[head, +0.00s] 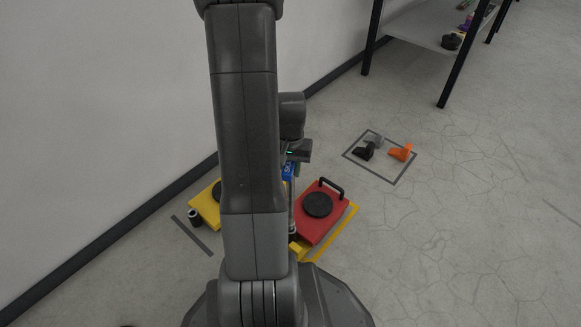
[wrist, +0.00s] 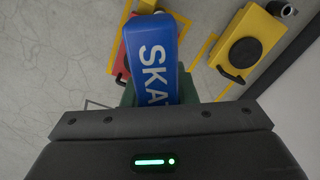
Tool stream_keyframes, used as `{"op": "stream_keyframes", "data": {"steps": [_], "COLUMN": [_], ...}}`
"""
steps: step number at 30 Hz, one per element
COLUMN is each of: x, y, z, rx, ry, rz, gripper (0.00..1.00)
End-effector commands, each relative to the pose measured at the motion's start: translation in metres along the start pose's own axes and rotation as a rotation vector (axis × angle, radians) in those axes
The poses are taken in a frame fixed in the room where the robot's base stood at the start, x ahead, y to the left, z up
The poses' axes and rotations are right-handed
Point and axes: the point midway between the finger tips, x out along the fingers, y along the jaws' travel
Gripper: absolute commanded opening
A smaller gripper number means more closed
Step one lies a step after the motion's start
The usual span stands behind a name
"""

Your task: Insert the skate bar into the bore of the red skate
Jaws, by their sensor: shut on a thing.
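My gripper (wrist: 155,92) is shut on the blue, lettered part of the skate bar (wrist: 153,55), whose visible letters read "SKA". In the head view the skate bar (head: 289,171) hangs below my gripper, roughly upright, its thin grey shaft running down beside my arm. The red skate (head: 307,228) lies on the floor just right of the shaft, with a black round pad and a black handle. The shaft's lower end is by the skate's near left corner. The bore cannot be made out, and whether the tip is in it cannot be told. The skate is mostly hidden behind the bar in the wrist view.
A yellow skate (head: 204,209) lies left of my arm, with a dark cylinder (head: 195,216) beside it. Yellow floor marking (head: 340,234) borders the red skate. Black and orange objects (head: 401,153) lie in a grey square. A shelf (head: 428,27) stands behind; floor at right is clear.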

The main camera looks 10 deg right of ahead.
Motion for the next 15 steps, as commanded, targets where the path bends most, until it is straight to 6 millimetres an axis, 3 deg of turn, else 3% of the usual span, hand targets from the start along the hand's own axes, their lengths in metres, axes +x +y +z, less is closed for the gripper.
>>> {"op": "stream_keyframes", "data": {"steps": [15], "x": [0.0106], "y": [0.0], "z": [-0.0003], "rx": [0.0], "ry": [0.001], "rz": [0.0], "gripper": [0.0]}}
